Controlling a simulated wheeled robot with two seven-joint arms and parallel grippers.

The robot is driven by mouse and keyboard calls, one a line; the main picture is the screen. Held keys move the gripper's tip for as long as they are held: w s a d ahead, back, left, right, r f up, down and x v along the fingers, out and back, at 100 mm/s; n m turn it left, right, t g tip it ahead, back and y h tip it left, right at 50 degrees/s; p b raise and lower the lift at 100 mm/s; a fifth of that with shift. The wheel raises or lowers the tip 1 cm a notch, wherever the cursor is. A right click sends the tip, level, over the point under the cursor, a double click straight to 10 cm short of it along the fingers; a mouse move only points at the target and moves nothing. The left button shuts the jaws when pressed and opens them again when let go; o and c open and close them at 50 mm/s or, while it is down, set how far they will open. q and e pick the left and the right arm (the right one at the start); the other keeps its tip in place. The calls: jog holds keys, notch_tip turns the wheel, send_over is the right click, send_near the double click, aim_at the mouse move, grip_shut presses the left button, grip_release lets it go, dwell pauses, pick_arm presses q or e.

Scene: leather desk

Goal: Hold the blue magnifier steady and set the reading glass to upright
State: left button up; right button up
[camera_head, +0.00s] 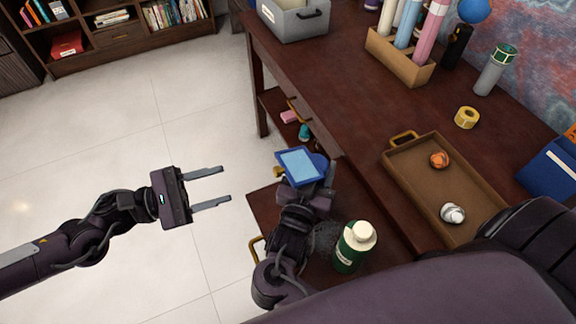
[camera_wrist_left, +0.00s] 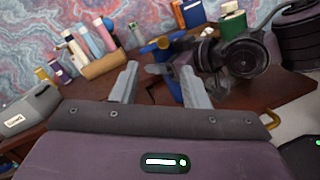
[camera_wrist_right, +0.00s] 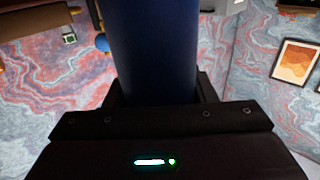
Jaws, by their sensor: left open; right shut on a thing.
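The blue magnifier (camera_head: 300,166), with a pale rectangular lens in a blue frame, is held up above the desk's near left corner. My right gripper (camera_head: 312,186) is shut on it; the fingertips are mostly hidden in the head view. In the right wrist view a thick dark blue part of the magnifier (camera_wrist_right: 152,45) stands between the fingers. My left gripper (camera_head: 226,185) is open and empty, left of the magnifier, over the floor. In the left wrist view a blue part of the magnifier (camera_wrist_left: 158,46) shows beyond the open fingers.
A green bottle with a white cap (camera_head: 354,246) stands close to my right arm. A brown tray (camera_head: 428,178) holds an orange item and a silver item. A tape roll (camera_head: 467,117), a tumbler (camera_head: 490,76) and a tube holder (camera_head: 400,58) stand farther back. The left floor is clear.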

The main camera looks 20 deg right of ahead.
aim_at(274, 173)
pick_arm(q)
jog(key=d+n, duration=0.1)
jog(key=d, duration=0.2)
jog(key=s+d+n+t, duration=0.1)
jog(key=d, duration=0.2)
jog(key=s+d+n+t, duration=0.1)
jog(key=d+n, duration=0.1)
jog(key=d, duration=0.2)
jog(key=shift+s+r+y, duration=0.15)
jog(key=shift+r+y, duration=0.15)
grip_shut()
